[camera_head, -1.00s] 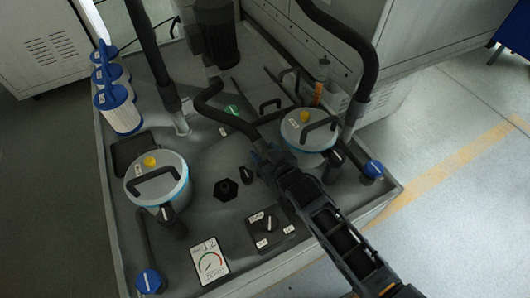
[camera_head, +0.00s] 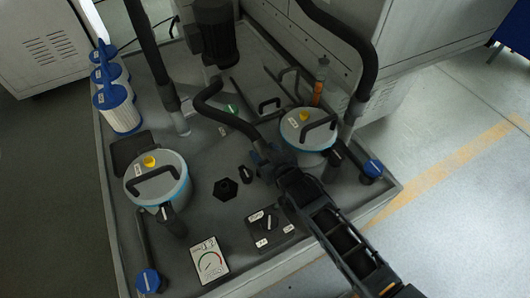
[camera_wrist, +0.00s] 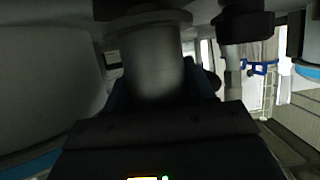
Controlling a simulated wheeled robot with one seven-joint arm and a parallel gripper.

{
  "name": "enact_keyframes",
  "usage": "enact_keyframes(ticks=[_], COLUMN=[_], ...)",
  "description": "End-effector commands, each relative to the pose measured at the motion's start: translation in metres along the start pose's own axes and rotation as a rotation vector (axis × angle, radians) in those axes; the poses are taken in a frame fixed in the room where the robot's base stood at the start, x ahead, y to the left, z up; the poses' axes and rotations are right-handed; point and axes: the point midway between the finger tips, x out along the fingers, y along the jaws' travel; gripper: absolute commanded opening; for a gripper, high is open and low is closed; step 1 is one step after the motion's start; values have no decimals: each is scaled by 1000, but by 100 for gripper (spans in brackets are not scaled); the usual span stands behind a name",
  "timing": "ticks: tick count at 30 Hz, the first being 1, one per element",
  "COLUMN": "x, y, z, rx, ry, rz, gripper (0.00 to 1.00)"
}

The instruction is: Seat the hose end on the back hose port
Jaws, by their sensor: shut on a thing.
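My gripper (camera_head: 264,160) is shut on the hose end, beside the right-hand canister. The black hose (camera_head: 228,119) arches from the back of the deck down to my gripper. In the wrist view a grey flanged cylinder (camera_wrist: 150,62), apparently the hose end, stands between the jaws. Its tip is hidden, so I cannot tell whether it touches a port. A black hexagonal fitting (camera_head: 225,190) and a small dark upright fitting (camera_head: 246,174) are on the deck left of my gripper. I cannot tell which fitting is the back hose port.
Lidded canisters stand at left (camera_head: 157,182) and right (camera_head: 308,131), both with black handles. A switch box (camera_head: 270,230) and a gauge plate (camera_head: 209,261) are in front. White filters with blue caps (camera_head: 118,110) line the left edge. Thick vertical pipes (camera_head: 150,50) rise behind.

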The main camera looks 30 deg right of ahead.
Motion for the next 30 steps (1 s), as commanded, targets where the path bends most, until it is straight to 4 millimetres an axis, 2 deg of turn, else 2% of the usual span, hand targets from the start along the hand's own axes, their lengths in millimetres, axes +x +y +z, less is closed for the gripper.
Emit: enact_keyframes(ticks=[20,21,24,30], x=[5,4,4,4], y=[0,0,0,0], z=[8,7,8,11], rx=[0,0,0,0], ry=[5,5,4,-4], rz=[0,0,0,0], gripper=[0,58,65,65])
